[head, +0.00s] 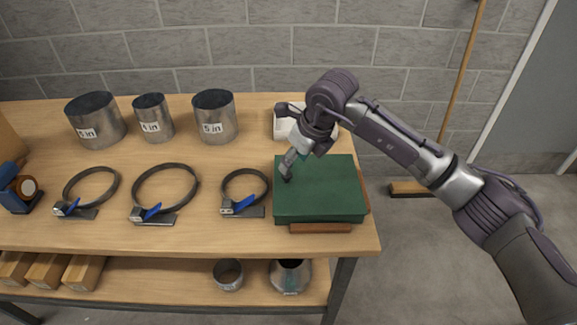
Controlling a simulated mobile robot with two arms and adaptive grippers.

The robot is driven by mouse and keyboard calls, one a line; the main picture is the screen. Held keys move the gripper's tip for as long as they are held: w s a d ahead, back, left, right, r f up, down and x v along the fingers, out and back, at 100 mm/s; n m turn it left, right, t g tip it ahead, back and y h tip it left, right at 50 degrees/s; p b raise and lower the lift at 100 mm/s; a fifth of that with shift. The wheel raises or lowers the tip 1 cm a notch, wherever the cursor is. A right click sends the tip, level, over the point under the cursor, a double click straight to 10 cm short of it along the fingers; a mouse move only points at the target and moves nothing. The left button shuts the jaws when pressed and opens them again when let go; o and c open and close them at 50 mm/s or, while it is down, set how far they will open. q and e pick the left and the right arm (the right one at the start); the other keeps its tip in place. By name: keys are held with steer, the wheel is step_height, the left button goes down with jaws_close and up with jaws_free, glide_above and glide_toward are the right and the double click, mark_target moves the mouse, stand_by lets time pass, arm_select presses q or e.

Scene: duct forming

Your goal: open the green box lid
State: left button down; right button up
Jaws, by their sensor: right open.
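The green box (325,195) sits near the right end of the wooden table, and its lid is down. A brown strip (320,228) shows along its front edge. My right gripper (288,172) reaches in from the right and points down over the box's back left corner. It is open and holds nothing that I can see. Whether its fingertips touch the lid I cannot tell. My left gripper is out of the picture.
A white bin (285,126) stands behind the box, partly hidden by my right arm. Ring clamps, one of them (244,187) just left of the box, lie along the front. Metal duct pieces (215,117) stand behind them. A broom (460,80) leans at the wall.

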mark_target(289, 175)
steer(key=x, duration=0.4)
steer(key=shift+f, duration=0.1)
steer(key=shift+a+f+p, duration=0.15)
steer(key=shift+f+p, duration=0.15)
steer(key=shift+w+f, duration=0.2)
steer(key=shift+f, duration=0.1)
steer(key=c, duration=0.7)
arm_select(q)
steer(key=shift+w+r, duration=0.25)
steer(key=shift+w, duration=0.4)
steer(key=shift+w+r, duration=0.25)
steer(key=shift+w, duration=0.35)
arm_select(e)
jaws_close()
